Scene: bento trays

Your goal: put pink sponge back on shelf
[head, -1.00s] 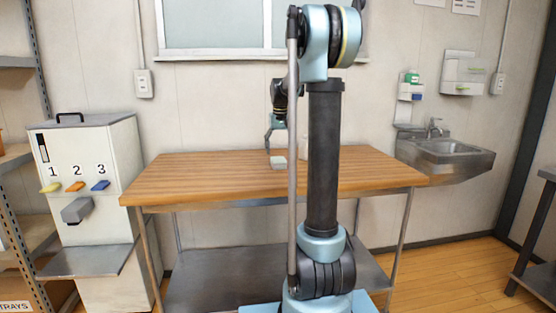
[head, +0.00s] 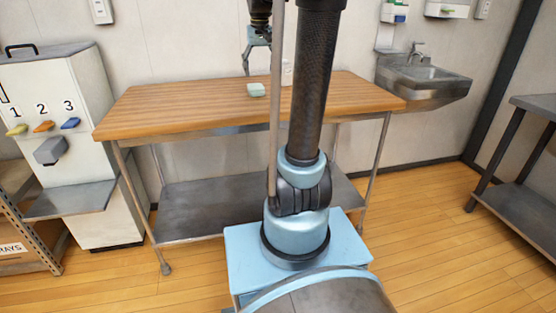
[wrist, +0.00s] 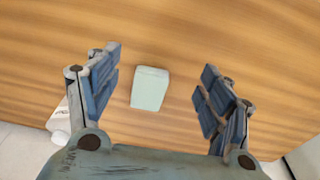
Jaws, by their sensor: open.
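No pink sponge shows in either view. A small pale mint-green block (head: 257,89) lies on the wooden tabletop (head: 180,105); it also shows in the wrist view (wrist: 150,88), between and beyond my fingers. My gripper (head: 256,52) hangs over the table just above and behind the block in the head view, partly hidden by my arm. In the wrist view my gripper (wrist: 158,95) is open, fingers wide apart, with nothing between the pads and the block apart from both.
A white bottle (wrist: 60,125) stands beside the left finger in the wrist view. A dispenser numbered 1 to 3 (head: 50,150) is left of the table. A sink (head: 425,80) is at the right and a metal side table (head: 520,170) further right. A shelf rack (head: 35,240) stands lower left.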

